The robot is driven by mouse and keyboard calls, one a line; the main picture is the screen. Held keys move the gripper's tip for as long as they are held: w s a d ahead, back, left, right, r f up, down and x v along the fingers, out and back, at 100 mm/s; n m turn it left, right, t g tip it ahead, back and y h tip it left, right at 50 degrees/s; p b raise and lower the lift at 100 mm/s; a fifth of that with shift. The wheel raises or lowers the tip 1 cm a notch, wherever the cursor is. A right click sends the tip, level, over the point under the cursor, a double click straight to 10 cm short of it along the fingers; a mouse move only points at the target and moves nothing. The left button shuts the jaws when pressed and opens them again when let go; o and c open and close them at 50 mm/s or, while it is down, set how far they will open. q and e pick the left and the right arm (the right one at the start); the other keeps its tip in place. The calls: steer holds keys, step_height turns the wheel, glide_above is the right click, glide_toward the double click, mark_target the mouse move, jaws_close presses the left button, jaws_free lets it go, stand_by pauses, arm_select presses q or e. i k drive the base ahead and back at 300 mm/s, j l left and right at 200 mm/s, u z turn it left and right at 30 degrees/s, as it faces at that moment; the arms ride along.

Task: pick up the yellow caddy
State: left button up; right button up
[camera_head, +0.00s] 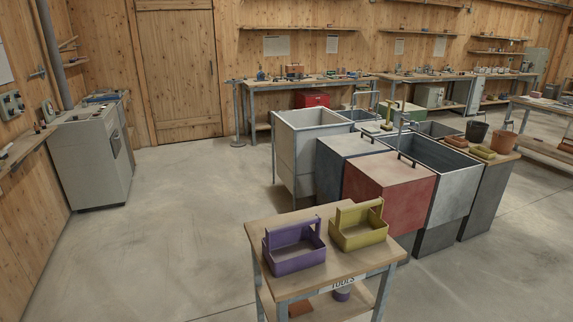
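The yellow caddy (358,238) stands upright on the small wooden-topped table (302,282) in the lower middle of the head view. It is an open box with a raised handle panel along its back side, and it looks empty. A purple caddy (294,257) of similar shape stands to its left on the same table, with a small gap between them. Neither of my grippers shows in this view.
Behind the table are a red bin (392,190), a blue-grey bin (345,160) and metal sinks (309,123). Orange and green containers sit on a counter at right. A grey cabinet (90,155) stands at left. The concrete floor (190,220) left of the table is clear.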

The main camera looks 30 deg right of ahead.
mark_target(353, 227)
steer(key=l, duration=1)
steer(key=k+l+u, duration=0.1)
steer(key=l, duration=0.9)
steer(key=k+l, duration=0.1)
steer(key=l, duration=0.9)
steer(key=i+u, duration=0.05)
